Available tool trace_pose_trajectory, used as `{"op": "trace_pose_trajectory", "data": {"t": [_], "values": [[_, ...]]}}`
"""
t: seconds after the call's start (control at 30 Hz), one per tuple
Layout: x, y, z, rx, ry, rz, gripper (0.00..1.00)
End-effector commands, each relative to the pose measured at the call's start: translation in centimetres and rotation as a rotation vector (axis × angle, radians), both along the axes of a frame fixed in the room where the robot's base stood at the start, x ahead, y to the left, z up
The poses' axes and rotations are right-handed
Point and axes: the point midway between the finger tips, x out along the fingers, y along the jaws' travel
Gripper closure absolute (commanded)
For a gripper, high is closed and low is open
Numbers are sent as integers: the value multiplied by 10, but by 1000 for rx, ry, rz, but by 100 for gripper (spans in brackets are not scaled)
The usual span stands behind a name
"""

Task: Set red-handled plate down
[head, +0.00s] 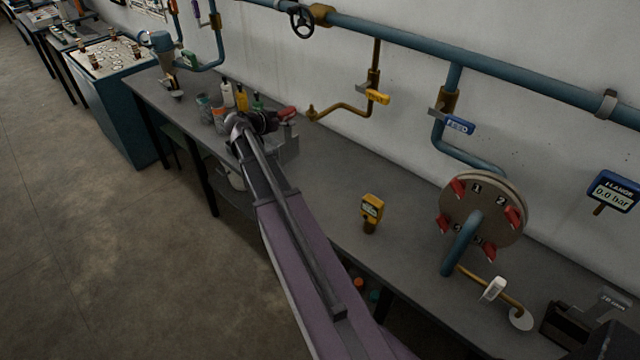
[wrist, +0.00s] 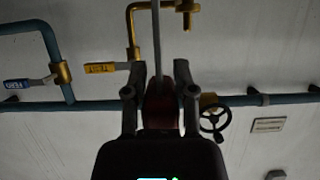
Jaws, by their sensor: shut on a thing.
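My gripper (head: 264,122) is over the far part of the grey bench, at the end of my outstretched arm. In the wrist view my gripper (wrist: 159,92) has a finger on each side of a dark red handle (wrist: 161,108) and is shut on it. A thin grey plate (wrist: 157,40), seen nearly edge-on, runs up from this handle. In the head view the red handle (head: 287,112) shows just right of the gripper. A grey metal block or holder (head: 286,152) is below it; I cannot tell whether the plate touches it.
Bottles and cans (head: 226,96) stand close behind and left of the gripper. A yellow-handled pipe valve (head: 376,96) juts from the wall. The bench (head: 330,185) between is bare.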

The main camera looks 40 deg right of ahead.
Motion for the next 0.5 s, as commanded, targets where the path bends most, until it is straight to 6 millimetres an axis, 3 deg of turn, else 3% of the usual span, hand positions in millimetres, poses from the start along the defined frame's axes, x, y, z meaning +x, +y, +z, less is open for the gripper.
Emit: {"op": "trace_pose_trajectory", "data": {"t": [0.03, 0.1, 0.5], "values": [[-3, 11, -16, -1, 0, 3, 100], [-7, 24, -28, -1, 1, 3, 100], [-27, 95, -87, -2, 1, 3, 100]]}}
